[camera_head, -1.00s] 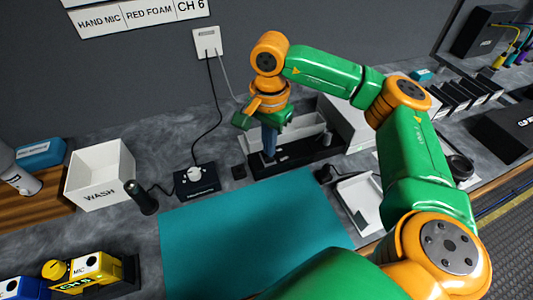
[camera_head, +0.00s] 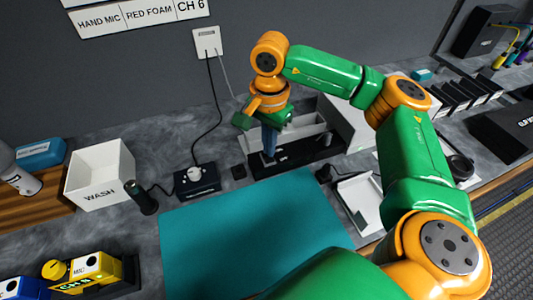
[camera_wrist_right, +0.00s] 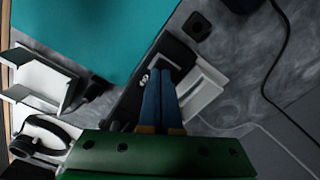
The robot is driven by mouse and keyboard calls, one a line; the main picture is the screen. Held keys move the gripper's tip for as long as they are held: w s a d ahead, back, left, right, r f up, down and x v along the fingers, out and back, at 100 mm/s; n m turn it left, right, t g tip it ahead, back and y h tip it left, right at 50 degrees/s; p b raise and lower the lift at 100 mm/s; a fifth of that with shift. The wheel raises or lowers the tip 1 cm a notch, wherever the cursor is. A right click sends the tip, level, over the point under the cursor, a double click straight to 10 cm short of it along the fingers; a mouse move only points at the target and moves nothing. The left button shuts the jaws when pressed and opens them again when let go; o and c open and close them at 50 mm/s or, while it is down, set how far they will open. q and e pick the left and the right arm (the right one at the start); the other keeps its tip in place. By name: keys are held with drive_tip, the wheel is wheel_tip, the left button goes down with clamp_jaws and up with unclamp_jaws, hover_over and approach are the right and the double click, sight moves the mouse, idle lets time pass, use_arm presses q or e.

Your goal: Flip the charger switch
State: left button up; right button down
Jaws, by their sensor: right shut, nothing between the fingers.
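A long black unit (camera_head: 306,157) with pale trays stands behind the teal mat; it looks like the charger, though no label on it is readable. My right gripper (camera_head: 269,154) points down at its left part, with blue fingers shut and empty. In the right wrist view, the fingertips (camera_wrist_right: 160,72) are over the black unit (camera_wrist_right: 172,50), close to small silver details (camera_wrist_right: 145,77) on it. I cannot tell whether the tips touch it, or which detail is the switch.
A black box with a white knob (camera_head: 196,178) and a small black square (camera_head: 238,172) lie left of the unit. A white WASH bin (camera_head: 98,180) stands further left. The teal mat (camera_head: 250,235) is clear. Cables hang from a wall plate (camera_head: 207,42).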

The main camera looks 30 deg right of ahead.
sight(269, 158)
drive_tip(key=shift+f+b, duration=0.85)
drive_tip(key=shift+f, duration=0.15)
idle(0.4)
drive_tip(key=shift+r+p, duration=0.55)
wheel_tip(269, 158, up, 6)
drive_tip(key=p, duration=0.4)
drive_tip(key=shift+p, duration=0.35)
